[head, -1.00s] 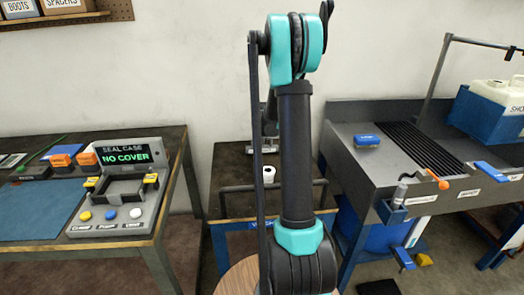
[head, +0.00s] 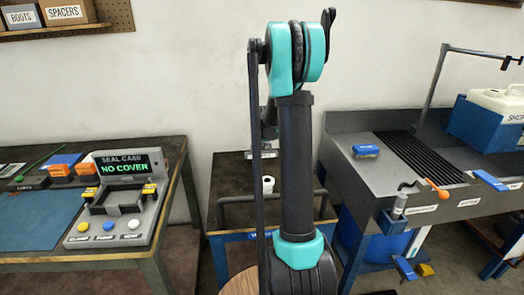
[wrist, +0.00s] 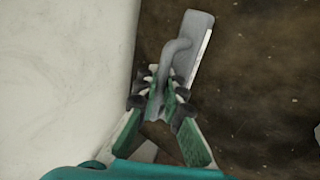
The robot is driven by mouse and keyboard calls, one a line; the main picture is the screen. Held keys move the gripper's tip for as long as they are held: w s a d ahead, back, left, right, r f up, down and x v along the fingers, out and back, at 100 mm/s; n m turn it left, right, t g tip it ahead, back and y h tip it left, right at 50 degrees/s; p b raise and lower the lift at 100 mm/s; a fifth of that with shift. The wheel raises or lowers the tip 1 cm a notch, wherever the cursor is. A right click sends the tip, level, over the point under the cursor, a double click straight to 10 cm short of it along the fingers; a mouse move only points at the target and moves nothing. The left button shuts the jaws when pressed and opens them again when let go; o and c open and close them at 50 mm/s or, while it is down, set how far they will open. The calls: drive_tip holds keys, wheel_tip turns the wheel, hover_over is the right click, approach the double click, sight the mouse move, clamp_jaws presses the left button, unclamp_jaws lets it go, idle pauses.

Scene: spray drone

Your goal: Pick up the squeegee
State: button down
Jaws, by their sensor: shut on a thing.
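The squeegee (wrist: 195,45) is a grey flat piece with a bent grey handle, seen at the top middle of the wrist view. My gripper (wrist: 163,92) has its green-and-black fingers closed on the lower part of this handle. Brown, speckled surface lies behind it on the right and pale wall on the left. I cannot tell how far the squeegee is from the surface.
The small dark table (head: 230,184) carries a white roll-like item (head: 268,185). To the left is a bench with the seal case station (head: 122,212) reading "NO COVER". To the right is a grey sink bench (head: 345,165) with a blue brush (head: 366,150) and an orange-handled lever (head: 436,188).

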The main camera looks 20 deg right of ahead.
wheel_tip(320, 180, up, 18)
drive_tip(key=shift+f, duration=0.25)
idle(0.5)
